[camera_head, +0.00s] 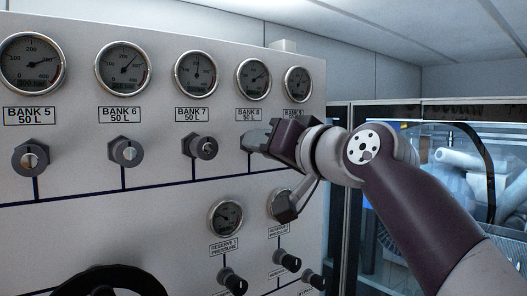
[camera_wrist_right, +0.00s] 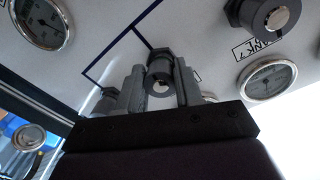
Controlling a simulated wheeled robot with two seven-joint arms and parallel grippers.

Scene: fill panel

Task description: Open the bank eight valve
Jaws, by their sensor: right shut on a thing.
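The grey panel (camera_head: 70,215) carries a row of gauges with labelled valves below. The bank eight gauge (camera_head: 253,79) and its "BANK 8 50 L" label (camera_head: 248,114) show above my right gripper (camera_head: 256,138). In the head view that gripper covers the bank eight valve. In the right wrist view the valve (camera_wrist_right: 160,76) shows as a dark round knob with a light slot, between the two fingers of my right gripper (camera_wrist_right: 160,90). The fingers are shut on it from both sides. My left gripper is not in view.
The bank seven valve (camera_head: 204,147) sits just left, then the bank six valve (camera_head: 126,152) and bank five valve (camera_head: 30,157). A reserve pressure gauge (camera_head: 225,218) and small black valves are below. A dark handwheel (camera_head: 110,283) is at bottom left. A glass-fronted cabinet (camera_head: 455,150) stands right.

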